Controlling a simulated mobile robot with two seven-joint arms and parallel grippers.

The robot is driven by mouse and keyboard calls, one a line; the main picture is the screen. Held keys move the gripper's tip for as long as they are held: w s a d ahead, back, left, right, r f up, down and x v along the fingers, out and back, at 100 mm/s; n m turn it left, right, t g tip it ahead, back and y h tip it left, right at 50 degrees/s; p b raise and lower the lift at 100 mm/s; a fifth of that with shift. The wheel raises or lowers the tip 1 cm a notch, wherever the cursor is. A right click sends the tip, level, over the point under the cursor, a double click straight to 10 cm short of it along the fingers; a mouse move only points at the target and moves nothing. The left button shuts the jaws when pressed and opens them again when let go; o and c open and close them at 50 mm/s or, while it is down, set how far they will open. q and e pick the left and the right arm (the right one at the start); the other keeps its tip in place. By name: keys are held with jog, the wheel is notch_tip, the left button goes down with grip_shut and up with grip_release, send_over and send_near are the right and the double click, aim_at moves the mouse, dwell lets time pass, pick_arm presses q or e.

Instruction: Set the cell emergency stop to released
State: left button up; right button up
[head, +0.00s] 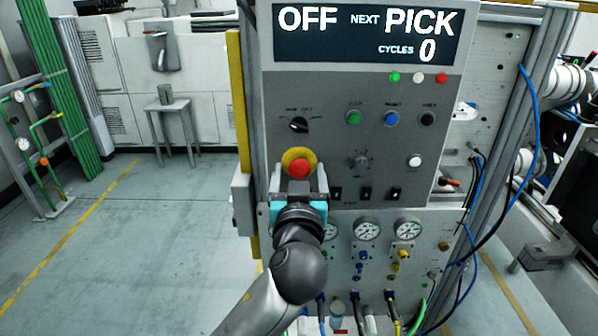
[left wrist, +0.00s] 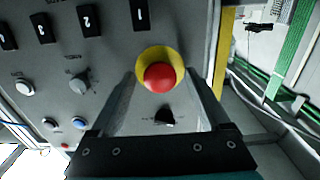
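The emergency stop is a red mushroom button (head: 299,169) on a yellow round collar (head: 290,155), at the left side of the grey control panel (head: 330,88). It also shows in the left wrist view as a red button (left wrist: 160,77). Whether it is pressed in or out I cannot tell. My left gripper (head: 299,183) is right in front of it. In the left wrist view its fingers (left wrist: 162,92) are spread apart, one on each side of the button, with visible gaps and nothing held. My right gripper is not in view.
The display (head: 365,35) above reads OFF, NEXT PICK, CYCLES 0. A black selector knob (head: 299,125) sits above the stop; green (head: 353,118), blue (head: 391,118) and black buttons are to its right. Gauges (head: 367,229) and hoses are below. The floor at left is clear.

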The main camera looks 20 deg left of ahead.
pick_arm(q)
grip_shut()
dwell(0.4)
dwell(0.8)
